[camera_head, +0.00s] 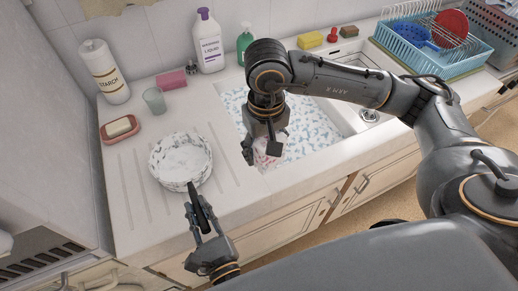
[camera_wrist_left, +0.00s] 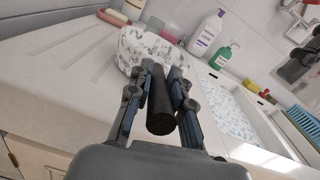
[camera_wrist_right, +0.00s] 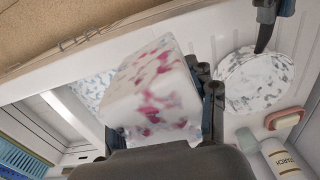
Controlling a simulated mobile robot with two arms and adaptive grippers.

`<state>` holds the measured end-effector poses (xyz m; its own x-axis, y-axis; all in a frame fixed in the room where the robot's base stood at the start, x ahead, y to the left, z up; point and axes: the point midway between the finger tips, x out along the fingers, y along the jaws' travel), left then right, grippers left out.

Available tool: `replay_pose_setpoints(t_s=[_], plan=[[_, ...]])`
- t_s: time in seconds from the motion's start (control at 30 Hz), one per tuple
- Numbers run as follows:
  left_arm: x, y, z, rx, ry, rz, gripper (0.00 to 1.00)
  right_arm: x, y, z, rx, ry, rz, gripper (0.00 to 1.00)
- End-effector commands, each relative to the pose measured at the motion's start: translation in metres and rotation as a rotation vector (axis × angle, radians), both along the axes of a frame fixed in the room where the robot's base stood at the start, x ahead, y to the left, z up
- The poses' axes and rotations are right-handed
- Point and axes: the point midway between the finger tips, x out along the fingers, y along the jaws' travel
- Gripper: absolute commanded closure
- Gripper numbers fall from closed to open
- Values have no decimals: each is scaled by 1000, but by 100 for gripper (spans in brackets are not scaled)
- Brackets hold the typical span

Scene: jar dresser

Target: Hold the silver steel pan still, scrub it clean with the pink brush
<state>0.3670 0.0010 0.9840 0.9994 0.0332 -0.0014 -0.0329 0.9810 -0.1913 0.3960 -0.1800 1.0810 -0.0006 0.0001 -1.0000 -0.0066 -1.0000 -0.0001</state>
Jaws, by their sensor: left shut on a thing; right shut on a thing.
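The silver steel pan (camera_head: 181,158) sits on the ribbed drainboard left of the sink, its surface patched with white foam. It also shows in the left wrist view (camera_wrist_left: 150,46) and the right wrist view (camera_wrist_right: 254,82). My left gripper (camera_head: 200,215) is shut on the pan's black handle (camera_wrist_left: 161,108), at the counter's front edge. My right gripper (camera_head: 265,132) is shut on a block-like thing (camera_wrist_right: 155,88), pink under white foam, which I take for the pink brush. It is over the sink's front left part, apart from the pan; bristles cannot be made out.
The sink (camera_head: 310,130) holds foamy water. A soap dish (camera_head: 120,128), a glass (camera_head: 154,100), a starch bottle (camera_head: 104,72), a pink block (camera_head: 171,80) and soap bottles (camera_head: 208,42) stand behind the pan. A blue dish rack (camera_head: 425,50) is at the right.

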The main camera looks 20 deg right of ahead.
Motion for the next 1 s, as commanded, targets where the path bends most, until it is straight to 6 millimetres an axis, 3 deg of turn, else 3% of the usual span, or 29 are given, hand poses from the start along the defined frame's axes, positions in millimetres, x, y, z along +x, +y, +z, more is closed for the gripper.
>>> replay_pose_setpoints(t_s=[0.3, 0.5, 0.73, 1.0], plan=[[0, 0, 1, 0, -1, -1, 100, 86, 75, -34, 1, 0, -17, 68], [0, 0, 0, 0, -1, -1, 100, 131, 125, -60, 0, -2, -15, 68], [0, 0, 0, 0, -1, 0, 100, 161, 166, -83, 0, -3, -2, 68], [0, 0, 0, 0, 0, 0, 100, 172, 182, -93, -1, -3, 7, 68]])
